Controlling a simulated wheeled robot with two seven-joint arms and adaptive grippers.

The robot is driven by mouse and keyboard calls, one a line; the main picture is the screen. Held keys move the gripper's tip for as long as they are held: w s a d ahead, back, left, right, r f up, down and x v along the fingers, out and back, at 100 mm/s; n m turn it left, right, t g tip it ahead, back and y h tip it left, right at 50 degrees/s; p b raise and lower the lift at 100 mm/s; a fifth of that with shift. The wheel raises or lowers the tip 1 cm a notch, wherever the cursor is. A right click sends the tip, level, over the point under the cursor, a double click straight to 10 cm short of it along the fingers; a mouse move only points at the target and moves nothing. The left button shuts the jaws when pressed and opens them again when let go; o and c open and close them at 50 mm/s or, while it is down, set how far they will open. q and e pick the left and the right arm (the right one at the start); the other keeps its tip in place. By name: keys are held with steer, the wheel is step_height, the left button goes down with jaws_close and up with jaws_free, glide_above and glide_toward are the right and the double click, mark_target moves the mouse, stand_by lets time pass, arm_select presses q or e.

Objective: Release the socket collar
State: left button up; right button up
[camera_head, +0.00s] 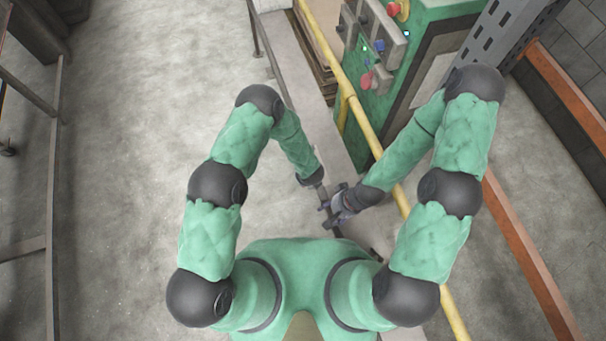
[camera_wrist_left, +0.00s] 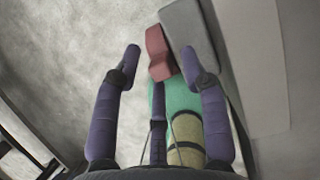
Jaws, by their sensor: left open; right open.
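I cannot pick out the socket collar for certain in either view. A beige cylinder with a dark band (camera_wrist_left: 187,138) shows lower down, partly behind the right finger. In the head view my right gripper (camera_head: 328,212) is open, close to the end of my left arm. The left gripper's fingers are too small and overlapped to make out there.
A yellow rail (camera_head: 372,137) runs along the grey ledge (camera_head: 312,100). Behind it stands a green machine cabinet (camera_head: 408,72) with buttons. An orange beam (camera_head: 528,262) lies at right. A grey block (camera_wrist_left: 188,32) adjoins the red one. The floor at left (camera_head: 130,190) is clear.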

arm_select(q)
jaws_close()
steer(key=shift+w, duration=0.15)
